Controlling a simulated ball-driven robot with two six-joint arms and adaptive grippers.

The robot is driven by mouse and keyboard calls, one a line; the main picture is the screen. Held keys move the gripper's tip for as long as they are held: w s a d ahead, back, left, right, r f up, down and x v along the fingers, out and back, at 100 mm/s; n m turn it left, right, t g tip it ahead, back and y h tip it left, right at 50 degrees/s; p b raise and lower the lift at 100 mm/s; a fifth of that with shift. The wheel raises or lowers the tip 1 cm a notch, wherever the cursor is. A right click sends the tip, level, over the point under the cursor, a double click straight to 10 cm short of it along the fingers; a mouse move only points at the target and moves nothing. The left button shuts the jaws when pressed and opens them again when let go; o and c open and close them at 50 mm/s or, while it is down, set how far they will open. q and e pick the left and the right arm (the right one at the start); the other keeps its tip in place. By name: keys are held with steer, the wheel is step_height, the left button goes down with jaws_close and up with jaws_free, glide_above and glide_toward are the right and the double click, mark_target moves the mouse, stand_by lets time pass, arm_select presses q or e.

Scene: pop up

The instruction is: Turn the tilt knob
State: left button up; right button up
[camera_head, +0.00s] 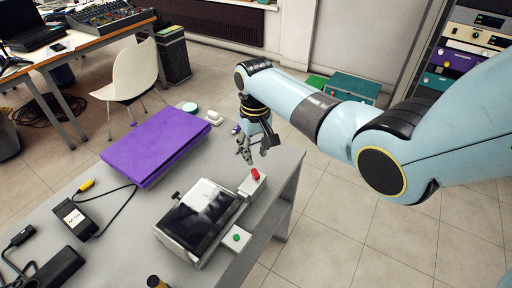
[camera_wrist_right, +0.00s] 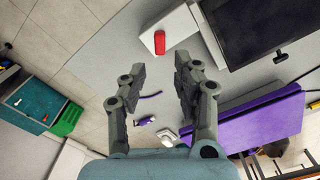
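A pale box with a dark screen (camera_head: 201,216) stands on the grey table and shows in the right wrist view (camera_wrist_right: 262,25). A red piece (camera_head: 255,174) sits on a small white block (camera_head: 250,185) by its far right corner. The red piece shows in the right wrist view (camera_wrist_right: 160,42), just beyond my fingertips. A green button (camera_head: 236,237) sits on another white block at the near right. I cannot tell which part is the tilt knob. My right gripper (camera_head: 256,155) is open and empty above the table, close to the red piece. My left gripper is not in view.
A purple slab (camera_head: 156,142) lies left of the box, with a black adapter (camera_head: 75,217) and cable nearby. Small items, including a white piece (camera_head: 213,117), lie behind my gripper. The table's right edge is close to the red piece. A white chair (camera_head: 133,72) stands behind.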

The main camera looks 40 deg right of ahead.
mark_target(255, 172)
step_height(255, 172, down, 6)
steer(key=b, duration=0.5)
steer(key=shift+s+b, duration=0.1)
steer(key=shift+b, duration=0.3)
steer(key=shift+f+b, duration=0.3)
steer(key=shift+f, duration=0.6)
jaws_close()
steer(key=n, duration=0.6)
steer(key=shift+o, duration=1.3)
jaws_free()
